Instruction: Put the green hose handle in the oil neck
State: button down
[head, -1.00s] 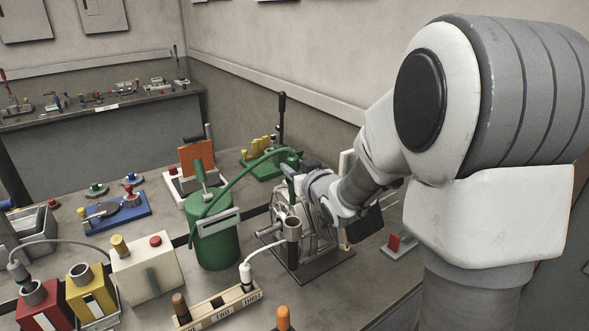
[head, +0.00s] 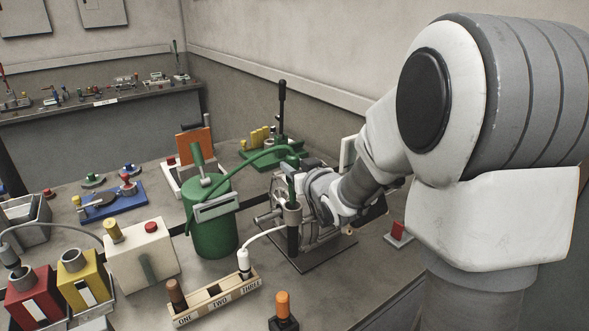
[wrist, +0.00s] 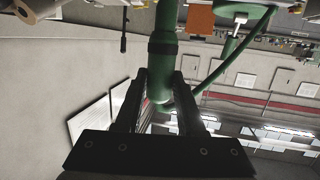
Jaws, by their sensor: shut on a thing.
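The green hose handle (head: 291,184) is upright above the engine-like unit, with its hose arching left to the green drum (head: 212,238). My gripper (wrist: 162,82) is shut on the handle; in the wrist view a finger lies on each side of the green handle (wrist: 163,50). The oil neck (head: 292,214) is a grey cup on a dark post at the front of the unit. The handle's lower end lines up with the neck's mouth in the head view; I cannot tell whether it is inside or just above. The neck does not show clearly in the wrist view.
A wooden rack (head: 214,300) marked ONE, TWO, THREE stands in front, a white cable rising from its white plug (head: 244,262). A cream box (head: 142,252), yellow can (head: 86,280) and red can (head: 33,296) stand left. A red-topped block (head: 398,231) is right of the unit.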

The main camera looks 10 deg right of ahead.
jog(key=shift+f, duration=0.15)
dwell(0.3)
jog(key=shift+f+b, duration=2.5)
jog(key=shift+b, duration=0.2)
jog(key=shift+f+b, duration=0.35)
jog(key=shift+b, duration=0.05)
jog(key=shift+c, duration=2.2)
grip_release()
